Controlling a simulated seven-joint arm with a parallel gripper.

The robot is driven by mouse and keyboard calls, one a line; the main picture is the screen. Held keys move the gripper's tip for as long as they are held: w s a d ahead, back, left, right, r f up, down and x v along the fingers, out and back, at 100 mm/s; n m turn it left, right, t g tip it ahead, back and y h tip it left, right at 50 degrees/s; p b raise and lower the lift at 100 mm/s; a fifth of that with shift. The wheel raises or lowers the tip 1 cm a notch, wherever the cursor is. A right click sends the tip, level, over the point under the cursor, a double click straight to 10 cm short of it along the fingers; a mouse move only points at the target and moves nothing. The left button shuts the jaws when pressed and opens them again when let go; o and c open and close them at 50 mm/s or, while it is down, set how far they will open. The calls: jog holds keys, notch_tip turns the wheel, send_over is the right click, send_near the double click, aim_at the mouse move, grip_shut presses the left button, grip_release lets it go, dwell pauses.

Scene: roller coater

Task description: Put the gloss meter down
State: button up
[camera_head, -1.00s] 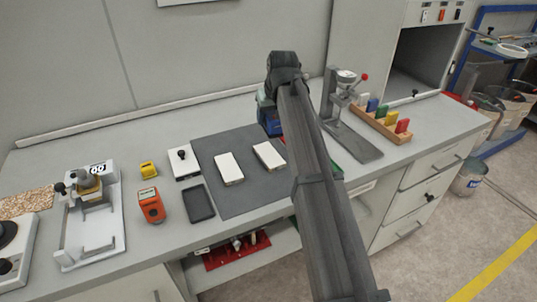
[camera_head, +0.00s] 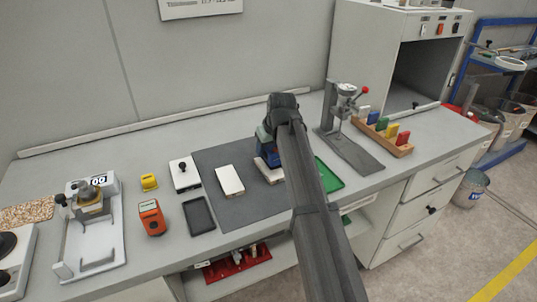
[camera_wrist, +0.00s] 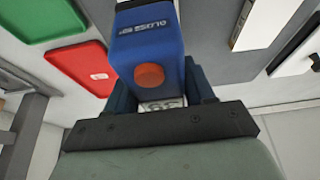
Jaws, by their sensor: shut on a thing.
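The gloss meter (camera_wrist: 145,48) is a blue block with white lettering and an orange round button, seen close in the wrist view. My gripper (camera_wrist: 158,95) is shut on it, with a dark blue finger on each side. In the head view the blue gloss meter (camera_head: 264,144) hangs below my wrist, at the right white panel (camera_head: 269,173) on the grey mat (camera_head: 252,204). The arm hides part of that panel. I cannot tell whether the meter touches it.
A second white panel (camera_head: 229,180) lies left on the mat. A black-knobbed white block (camera_head: 184,174), a dark tray (camera_head: 198,216) and an orange device (camera_head: 151,217) stand further left. A green tray (camera_head: 328,176), a red tray (camera_wrist: 80,68) and a grey stand (camera_head: 350,150) are close by.

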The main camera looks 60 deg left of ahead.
jog(key=shift+f, duration=1.3)
jog(key=shift+f, duration=0.1)
jog(key=o, duration=1.4)
jog(key=v, duration=1.2)
